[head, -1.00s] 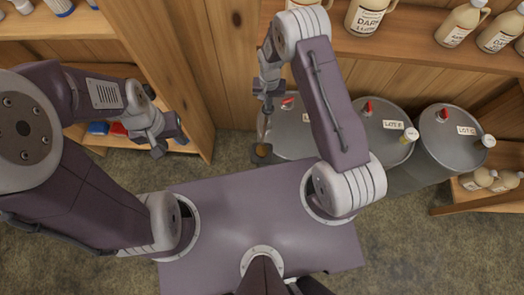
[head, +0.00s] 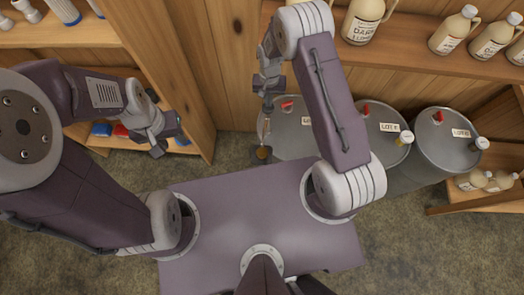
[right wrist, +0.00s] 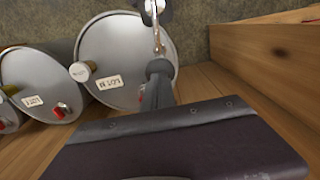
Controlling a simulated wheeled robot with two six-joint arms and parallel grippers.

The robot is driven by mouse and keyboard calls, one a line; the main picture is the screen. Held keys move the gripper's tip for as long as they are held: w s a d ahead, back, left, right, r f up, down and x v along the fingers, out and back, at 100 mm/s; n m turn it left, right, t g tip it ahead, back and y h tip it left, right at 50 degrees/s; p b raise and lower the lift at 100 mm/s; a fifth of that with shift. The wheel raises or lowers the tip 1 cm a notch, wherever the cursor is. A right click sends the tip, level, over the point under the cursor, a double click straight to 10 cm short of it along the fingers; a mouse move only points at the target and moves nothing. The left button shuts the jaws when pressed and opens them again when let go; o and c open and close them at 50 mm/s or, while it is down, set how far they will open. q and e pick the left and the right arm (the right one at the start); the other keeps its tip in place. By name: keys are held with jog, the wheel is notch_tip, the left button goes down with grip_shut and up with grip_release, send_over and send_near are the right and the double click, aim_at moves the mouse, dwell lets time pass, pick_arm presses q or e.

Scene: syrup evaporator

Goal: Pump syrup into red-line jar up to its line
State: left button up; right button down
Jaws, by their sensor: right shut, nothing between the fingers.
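My right gripper (head: 268,95) is shut and empty above the left edge of the nearest grey drum (head: 290,145). In the right wrist view, the shut fingers (right wrist: 158,70) point at a thin metal rod in front of the drum (right wrist: 120,50). A small round amber-topped object (head: 263,153) sits below the gripper at the drum's left edge. It may be a jar, but no red line is visible. My left gripper (head: 165,138) hangs at the left by the low shelf, its fingers apart. No pump handle is clearly recognisable.
Two more grey drums (head: 383,125) (head: 445,135) with red valves and yellow caps stand to the right. A wooden shelf (head: 420,60) with syrup jugs runs above them. A wooden side panel (head: 185,90) stands between my arms.

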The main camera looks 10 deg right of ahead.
jog(key=shift+f, duration=0.1)
dwell(0.3)
jog(key=shift+f+b, duration=1.2)
jog(key=shift+f, duration=0.2)
jog(key=shift+r+p, duration=1.1)
jog(key=shift+r, duration=0.35)
notch_tip(320, 180, up, 6)
jog(key=p, duration=0.4)
jog(key=shift+w, duration=0.3)
